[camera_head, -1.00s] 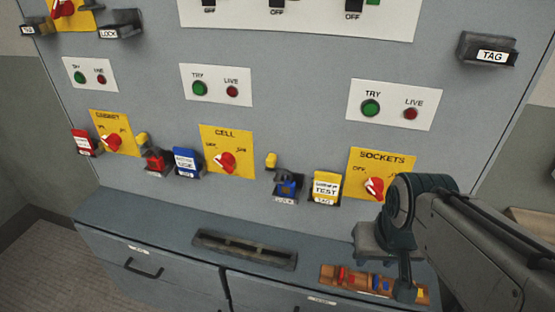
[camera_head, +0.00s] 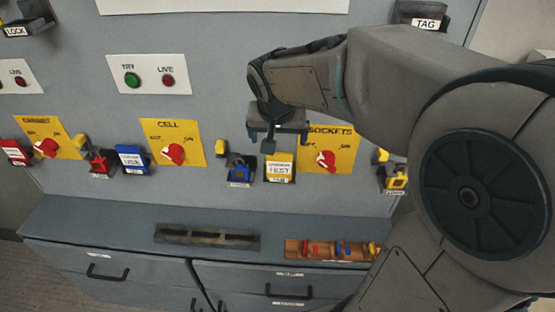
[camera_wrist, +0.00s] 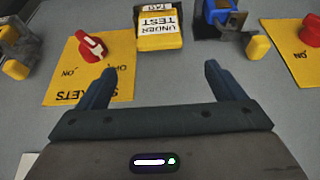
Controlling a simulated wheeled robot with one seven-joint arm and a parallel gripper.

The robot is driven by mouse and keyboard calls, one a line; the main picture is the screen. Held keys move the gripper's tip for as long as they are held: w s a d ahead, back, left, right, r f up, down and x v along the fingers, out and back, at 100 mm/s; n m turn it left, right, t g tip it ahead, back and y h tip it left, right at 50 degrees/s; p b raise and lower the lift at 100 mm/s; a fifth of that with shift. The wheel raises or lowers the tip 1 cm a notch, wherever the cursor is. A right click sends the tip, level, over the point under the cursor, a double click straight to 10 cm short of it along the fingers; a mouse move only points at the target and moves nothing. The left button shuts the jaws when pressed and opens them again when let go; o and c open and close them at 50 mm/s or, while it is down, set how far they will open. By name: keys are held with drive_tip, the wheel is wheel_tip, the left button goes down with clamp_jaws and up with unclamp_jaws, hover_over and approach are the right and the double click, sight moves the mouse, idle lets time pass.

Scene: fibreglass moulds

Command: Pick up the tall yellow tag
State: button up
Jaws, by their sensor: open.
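The yellow tag (camera_head: 280,172) with a white "UNDER TEST" label sits in a small holder on the grey panel, between a blue padlock and the SOCKETS plate. It also shows upside down at the top middle of the wrist view (camera_wrist: 158,40). My gripper (camera_head: 277,142) is in front of the panel, just above the tag in the head view. In the wrist view its two dark fingers (camera_wrist: 159,70) are apart with nothing between them. The tag lies beyond the fingertips, roughly centred between them, and is not touched.
The SOCKETS plate (camera_head: 340,160) with its red knob and the blue padlock (camera_head: 238,170) flank the tag. A blue tag (camera_head: 131,159) and red padlock (camera_head: 99,163) are further left. Below, the ledge holds a slotted tray (camera_head: 207,237) and a brown tray of coloured items (camera_head: 300,250).

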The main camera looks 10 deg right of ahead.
sight(279, 157)
drive_tip(key=x, duration=0.6)
drive_tip(key=shift+w+d+f, duration=0.1)
drive_tip(key=shift+f, duration=0.2)
drive_tip(key=shift+s+p+x, duration=0.2)
drive_tip(key=shift+p+x, duration=0.1)
drive_tip(key=shift+x, duration=1.05)
drive_tip(key=shift+s+p+x, duration=0.2)
drive_tip(key=shift+p+x, duration=0.1)
drive_tip(key=shift+x, duration=1.05)
drive_tip(key=shift+f, duration=0.15)
drive_tip(key=c, duration=1)
